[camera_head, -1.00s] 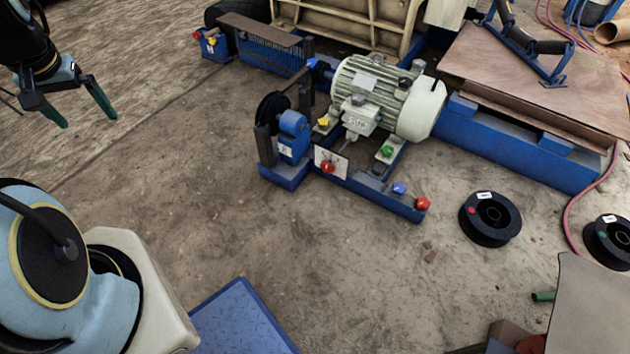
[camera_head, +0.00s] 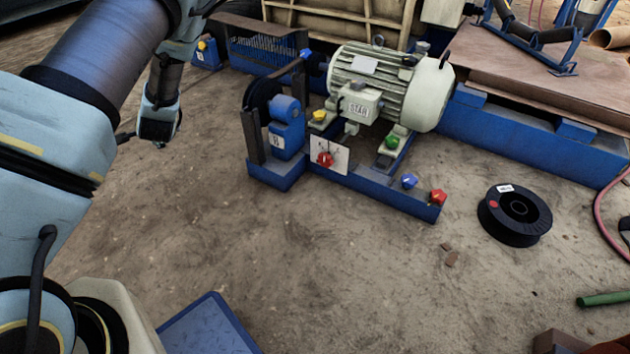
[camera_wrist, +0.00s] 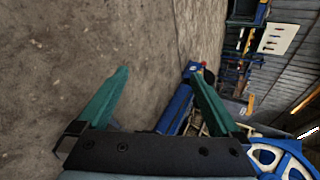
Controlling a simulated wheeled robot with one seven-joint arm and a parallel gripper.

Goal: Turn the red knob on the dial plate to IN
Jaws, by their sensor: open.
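The red knob (camera_head: 325,159) sits on a pale dial plate (camera_head: 342,150) on the front of the blue motor base, in the middle of the head view. The plate's markings are too small to read. In the wrist view my gripper (camera_wrist: 160,90) has its two green fingers spread wide, with nothing between them. In the head view my arm comes in from the left, and the fingers cannot be made out. The wrist stands left of the dial plate, clearly apart from it. The wrist view does not clearly show the knob.
A motor (camera_head: 390,85) stands on the base, with yellow (camera_head: 319,115), green (camera_head: 392,142), blue (camera_head: 409,181) and another red knob (camera_head: 438,197) around it. A black spool (camera_head: 514,215) lies on the ground at right.

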